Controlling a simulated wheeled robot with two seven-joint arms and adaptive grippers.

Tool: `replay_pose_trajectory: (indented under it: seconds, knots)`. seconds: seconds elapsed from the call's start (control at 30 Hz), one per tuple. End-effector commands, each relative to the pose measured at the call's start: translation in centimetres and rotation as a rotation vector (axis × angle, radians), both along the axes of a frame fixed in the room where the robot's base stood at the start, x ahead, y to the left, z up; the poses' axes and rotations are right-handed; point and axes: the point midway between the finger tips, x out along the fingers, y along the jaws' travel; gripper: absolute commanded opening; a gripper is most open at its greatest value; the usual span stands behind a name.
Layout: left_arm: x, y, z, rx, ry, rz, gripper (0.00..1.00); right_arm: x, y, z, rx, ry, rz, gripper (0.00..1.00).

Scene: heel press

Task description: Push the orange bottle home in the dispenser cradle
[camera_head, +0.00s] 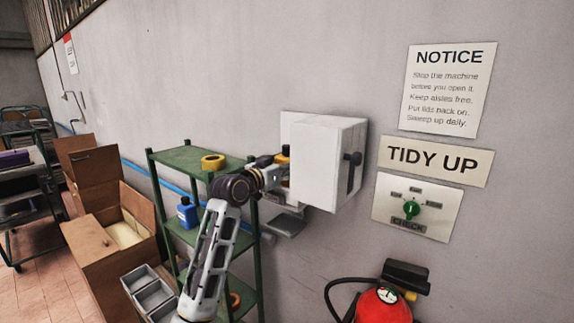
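The white dispenser box (322,162) is fixed to the wall near the middle, with a black knob and slot on its right face. A small orange piece with a dark top, which looks like the upper part of the orange bottle (282,158), shows just left of the box. The rest of it is hidden by my arm and the box. A grey bracket (287,222) shows below the box. My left gripper (281,172) is at the box's left side, by the orange piece. Its fingers are too hidden to tell whether they grip or touch anything. My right gripper is not in view.
Cardboard boxes (107,240) stand farther left. A red fire extinguisher (383,305) is at the lower right, below a green-knobbed wall panel (417,207).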

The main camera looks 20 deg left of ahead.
Motion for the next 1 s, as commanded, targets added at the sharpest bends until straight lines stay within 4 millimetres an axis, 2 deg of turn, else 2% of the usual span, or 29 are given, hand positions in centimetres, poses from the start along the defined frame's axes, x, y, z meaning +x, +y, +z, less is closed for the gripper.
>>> replay_pose_trajectory:
  seconds: [1.0]
  knots:
    - [-0.01,-0.04,-0.69,0.0,0.001,-0.001,0.34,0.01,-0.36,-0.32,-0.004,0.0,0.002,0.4]
